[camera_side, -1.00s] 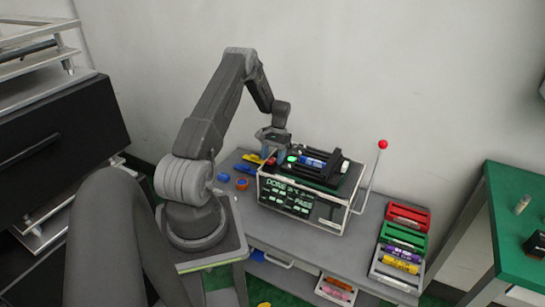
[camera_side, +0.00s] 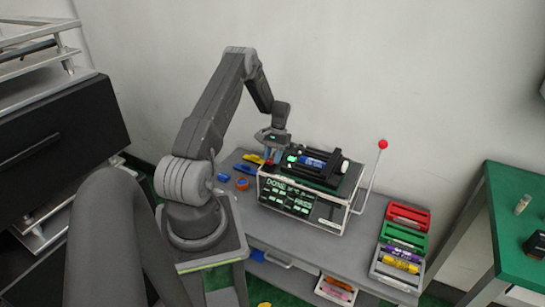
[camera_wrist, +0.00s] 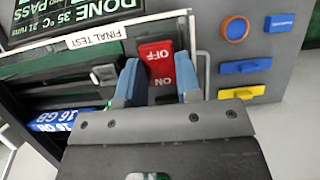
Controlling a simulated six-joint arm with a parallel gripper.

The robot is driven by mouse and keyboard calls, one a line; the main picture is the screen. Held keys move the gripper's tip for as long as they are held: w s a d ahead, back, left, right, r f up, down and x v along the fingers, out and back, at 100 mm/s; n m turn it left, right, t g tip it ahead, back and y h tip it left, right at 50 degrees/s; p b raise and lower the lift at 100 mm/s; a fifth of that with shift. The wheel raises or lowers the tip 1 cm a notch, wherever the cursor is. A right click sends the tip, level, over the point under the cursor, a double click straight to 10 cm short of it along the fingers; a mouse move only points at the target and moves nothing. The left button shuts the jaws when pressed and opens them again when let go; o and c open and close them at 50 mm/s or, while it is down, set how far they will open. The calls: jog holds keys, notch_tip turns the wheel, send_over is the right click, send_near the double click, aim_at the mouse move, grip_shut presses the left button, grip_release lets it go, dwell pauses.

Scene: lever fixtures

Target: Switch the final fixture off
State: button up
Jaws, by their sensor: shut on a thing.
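The final fixture (camera_side: 318,215) is a framed box with a dark screen and a red-ball lever; its "FINAL TEST" label (camera_wrist: 98,37) shows in the wrist view. Its red rocker switch (camera_wrist: 158,62), marked OFF and ON, stands between my gripper's two blue-grey fingers. My gripper (camera_wrist: 158,82) is shut on this switch, with a finger at each side. In the side view my gripper (camera_side: 270,155) is at the fixture's left end, where the switch is mostly hidden. The wrist view's part of the screen (camera_wrist: 80,15) reads DONE and PASS.
A blue and black module (camera_side: 314,163) lies in the fixture's top. The red-ball lever (camera_side: 382,146) rises at its right. Yellow pieces (camera_wrist: 242,92), blue pieces (camera_wrist: 245,66) and an orange ring (camera_wrist: 236,28) lie nearby. Racks (camera_side: 401,240) stand at the bench's right.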

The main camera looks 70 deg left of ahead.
aim_at(269, 162)
jog(key=shift+s+d+r+t+y, duration=0.1)
jog(key=shift+s+d+t+y, duration=0.1)
jog(key=shift+t+y, duration=0.8)
jog(key=shift+s+d+t+y, duration=0.1)
jog(key=shift+d+t+y, duration=0.05)
jog(key=shift+t+y, duration=0.8)
jog(key=o, duration=0.9)
jog(key=r, duration=0.9)
jog(key=s+d+r, duration=0.1)
jog(key=r, duration=0.3)
jog(key=shift+s+r, duration=0.1)
jog(key=shift+r, duration=0.3)
jog(key=shift+d, duration=0.1)
